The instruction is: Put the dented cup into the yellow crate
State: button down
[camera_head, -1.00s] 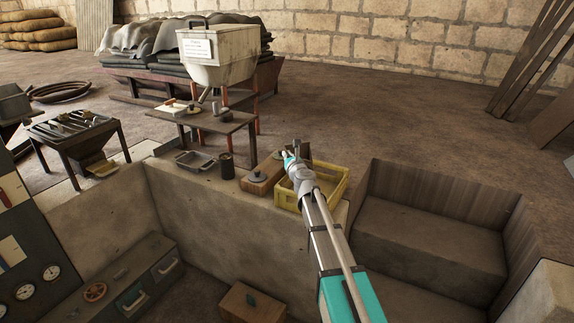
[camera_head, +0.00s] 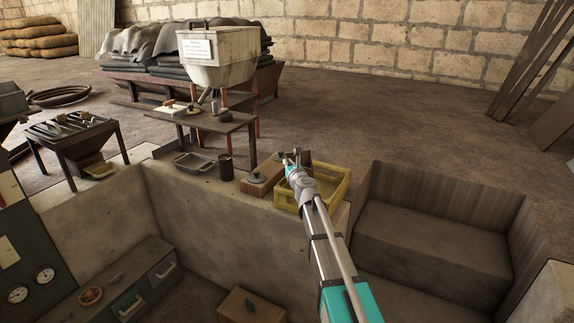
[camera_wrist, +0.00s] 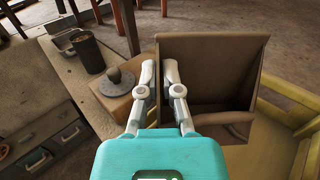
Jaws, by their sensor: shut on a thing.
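The dented cup (camera_wrist: 212,65) is a brown, open, box-like cup with a bent, curled lip at its near edge. My gripper (camera_wrist: 160,70) is shut on its left wall, with one finger on each side. In the head view my gripper (camera_head: 290,158) holds the cup over the far left part of the yellow crate (camera_head: 333,196). The crate also shows at the lower right of the wrist view (camera_wrist: 285,108). The cup and my arm hide part of the crate's inside. I cannot tell whether the cup touches the crate.
A wooden block with a round grey knob (camera_head: 258,179) stands directly left of the crate. A dark cylindrical can (camera_head: 226,167) and a grey metal tray (camera_head: 193,161) stand further left on the ledge. A low wooden table (camera_head: 215,119) stands behind. A pit with steps lies right.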

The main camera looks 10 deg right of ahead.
jog(key=shift+f, duration=0.15)
jog(key=c, duration=0.8)
grip_release()
jog(key=shift+s, duration=0.15)
jog(key=s+d, duration=0.2)
jog(key=s, duration=0.9)
jog(key=shift+s, duration=0.3)
jog(key=shift+a, duration=0.15)
